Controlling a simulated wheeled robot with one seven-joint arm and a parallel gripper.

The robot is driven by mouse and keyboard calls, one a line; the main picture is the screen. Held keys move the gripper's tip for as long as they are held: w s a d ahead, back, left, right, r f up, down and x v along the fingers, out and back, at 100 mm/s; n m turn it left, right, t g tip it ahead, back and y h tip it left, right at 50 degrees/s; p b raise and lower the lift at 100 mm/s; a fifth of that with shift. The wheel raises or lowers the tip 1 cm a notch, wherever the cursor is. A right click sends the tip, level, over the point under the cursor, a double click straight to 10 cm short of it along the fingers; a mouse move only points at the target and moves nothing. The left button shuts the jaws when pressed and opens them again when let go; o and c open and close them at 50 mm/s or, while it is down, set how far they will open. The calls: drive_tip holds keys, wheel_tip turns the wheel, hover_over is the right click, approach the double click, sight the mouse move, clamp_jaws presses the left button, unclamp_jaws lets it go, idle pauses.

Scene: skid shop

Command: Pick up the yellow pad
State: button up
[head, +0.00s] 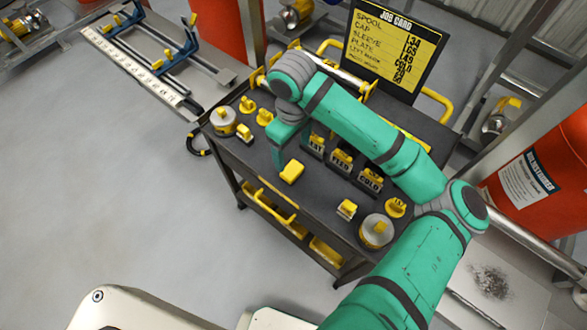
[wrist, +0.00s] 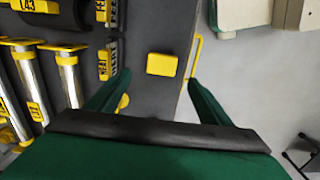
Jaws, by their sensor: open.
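The yellow pad (head: 291,172) is a small rounded block lying on the dark top of a cart (head: 262,160), near its front edge. It also shows in the wrist view (wrist: 162,64), flat and unobstructed, just beyond the fingertips and roughly centred between them. My gripper (head: 285,152) points down over the cart just behind the pad in the head view. In the wrist view its two green fingers (wrist: 158,80) are spread wide, with nothing between them. The pad appears apart from both fingers. The exact height of the fingertips above it is hard to tell.
Dark labelled blocks with yellow tops (head: 342,160) stand behind the pad. A job card board (head: 391,45) rises at the back. Bare cart top lies around the pad.

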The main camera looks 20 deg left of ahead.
sight(292, 170)
wheel_tip(292, 170, down, 4)
drive_tip(key=shift+s+r, duration=0.1)
drive_tip(key=shift+s, duration=0.05)
drive_tip(key=shift+s+a+f, duration=0.1)
drive_tip(key=shift+a+f, duration=0.05)
drive_tip(key=shift+f, duration=0.4)
drive_tip(key=shift+d+f, duration=0.2)
drive_tip(key=shift+f, duration=2.4)
drive_tip(key=shift+c, duration=0.5)
drive_tip(key=c, duration=1)
